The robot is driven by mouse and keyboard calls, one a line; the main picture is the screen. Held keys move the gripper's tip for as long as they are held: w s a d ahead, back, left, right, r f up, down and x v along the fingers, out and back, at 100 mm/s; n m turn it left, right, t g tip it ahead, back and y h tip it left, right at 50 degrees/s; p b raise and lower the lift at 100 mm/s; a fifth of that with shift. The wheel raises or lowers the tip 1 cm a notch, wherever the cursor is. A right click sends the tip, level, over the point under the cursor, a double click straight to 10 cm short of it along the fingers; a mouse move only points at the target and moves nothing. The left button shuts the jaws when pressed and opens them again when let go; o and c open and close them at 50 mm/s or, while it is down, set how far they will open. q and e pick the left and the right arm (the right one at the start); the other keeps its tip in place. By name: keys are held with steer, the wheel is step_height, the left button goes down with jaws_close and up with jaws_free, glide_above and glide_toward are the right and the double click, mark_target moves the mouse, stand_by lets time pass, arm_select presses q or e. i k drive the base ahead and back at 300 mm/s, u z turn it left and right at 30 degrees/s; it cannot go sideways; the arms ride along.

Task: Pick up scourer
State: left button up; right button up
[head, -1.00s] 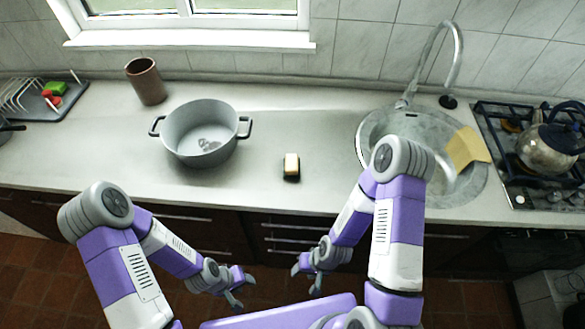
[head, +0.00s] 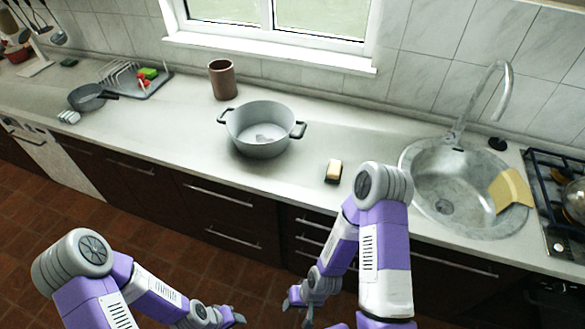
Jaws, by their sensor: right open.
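A small block with a pale yellow top and a dark side, which looks like a sponge scourer (head: 334,169), lies on the counter near its front edge, right of the grey pot. My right gripper (head: 298,312) is open and empty, below and in front of the counter edge, well apart from the block. My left gripper (head: 230,317) is at the bottom edge of the view, partly cut off, away from the counter; its jaw opening is unclear. A small dark green pad (head: 69,62) lies at the far left of the counter.
The grey two-handled pot (head: 262,130) stands left of the block, with a brown cup (head: 222,79) behind. The sink (head: 455,190) with a yellow cloth (head: 510,190) is at right, beside the stove (head: 560,185). A pan (head: 88,97) and dish rack (head: 125,78) stand left.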

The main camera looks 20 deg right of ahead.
mark_target(335, 169)
steer(key=u, duration=0.8)
steer(key=i, duration=0.85)
steer(key=z, duration=1)
